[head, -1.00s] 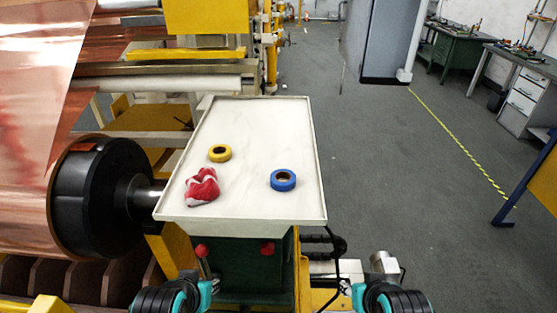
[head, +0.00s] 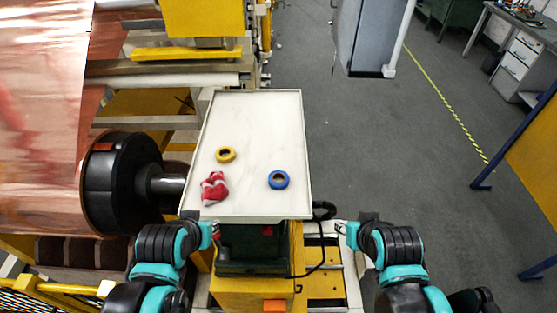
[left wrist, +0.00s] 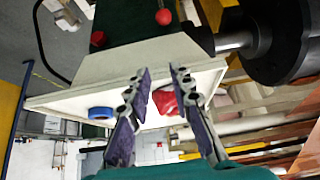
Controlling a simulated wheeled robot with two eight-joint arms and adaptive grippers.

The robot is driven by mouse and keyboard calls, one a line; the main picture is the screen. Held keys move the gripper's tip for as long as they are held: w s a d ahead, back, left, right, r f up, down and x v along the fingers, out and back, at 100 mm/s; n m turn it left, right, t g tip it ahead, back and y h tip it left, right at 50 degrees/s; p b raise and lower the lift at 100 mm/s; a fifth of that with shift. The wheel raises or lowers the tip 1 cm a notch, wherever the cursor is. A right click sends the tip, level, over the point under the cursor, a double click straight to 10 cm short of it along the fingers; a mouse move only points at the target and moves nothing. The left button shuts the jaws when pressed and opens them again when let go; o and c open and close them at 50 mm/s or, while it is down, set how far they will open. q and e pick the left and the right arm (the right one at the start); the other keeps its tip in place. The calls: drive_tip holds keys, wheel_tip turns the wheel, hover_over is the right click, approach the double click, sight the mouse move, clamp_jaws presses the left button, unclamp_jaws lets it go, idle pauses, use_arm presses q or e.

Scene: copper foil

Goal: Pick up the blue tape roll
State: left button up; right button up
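The blue tape roll (head: 278,180) lies flat near the front right of a white tray-like tabletop (head: 262,120) with a raised rim. It also shows in the left wrist view (left wrist: 100,113), left of the fingers. My left gripper (head: 214,231) is at the front left corner of the tabletop, apart from the roll. In the left wrist view its two fingers (left wrist: 162,74) are spread with an empty gap between them. My right gripper (head: 342,228) is just right of the tabletop's front right corner; its fingers are too small to read.
A yellow tape roll (head: 225,155) and a crumpled red and white cloth (head: 214,188) lie on the left of the tabletop. A black roller end (head: 115,185) with copper foil stands close on the left. Open grey floor (head: 385,150) is on the right.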

use_arm(q)
wheel_tip(320, 180, up, 6)
drive_tip(key=p, duration=0.3)
drive_tip(key=m+g, duration=0.7)
drive_tip(key=m, duration=0.6)
approach(282, 183)
drive_tip(key=shift+s+a+f, duration=0.25)
drive_tip(key=shift+a, duration=0.05)
drive_tip(key=shift+d+f+p, duration=0.15)
drive_tip(key=shift+d+p, duration=0.15)
drive_tip(key=shift+d+f+m, duration=0.1)
drive_tip(key=shift+f+m, duration=0.1)
drive_tip(key=shift+m, duration=0.1)
wheel_tip(282, 183, down, 7)
drive_tip(key=shift+w+f+p, duration=0.15)
drive_tip(key=shift+p, duration=0.25)
clamp_jaws()
use_arm(e)
drive_tip(key=shift+r, duration=3)
